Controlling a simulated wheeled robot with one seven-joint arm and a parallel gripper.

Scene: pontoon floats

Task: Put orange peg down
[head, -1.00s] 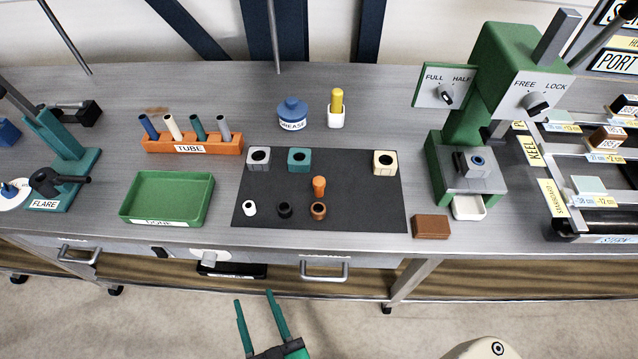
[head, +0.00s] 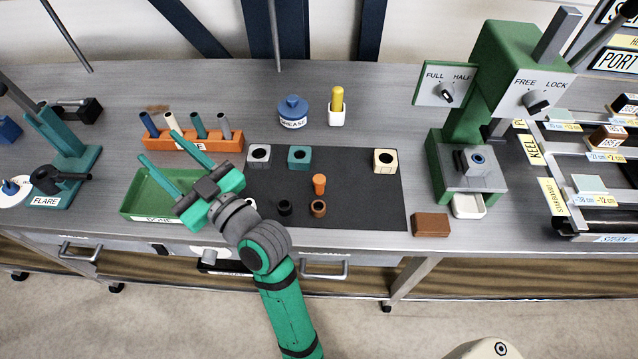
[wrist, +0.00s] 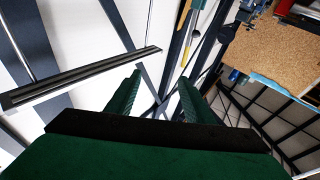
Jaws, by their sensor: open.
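The orange peg (head: 319,184) stands upright on the dark mat (head: 360,212) on the bench, just behind a brown ring-like piece (head: 318,208). I cannot tell whether it sits in anything. My gripper (head: 176,150) is open and empty. In the head view it is over the green tray and in front of the tube rack, well to the left of the peg. In the wrist view the two green fingers (wrist: 153,95) stand apart with nothing between them, and the camera faces the wall and a cork board, so the peg is not seen there.
The green tray (head: 129,207) and orange tube rack (head: 232,146) are beside my gripper. On the mat stand grey, teal (head: 299,157) and cream (head: 385,161) blocks with holes. A brown block (head: 431,225) and green press (head: 463,150) are to the right. The mat's right part is clear.

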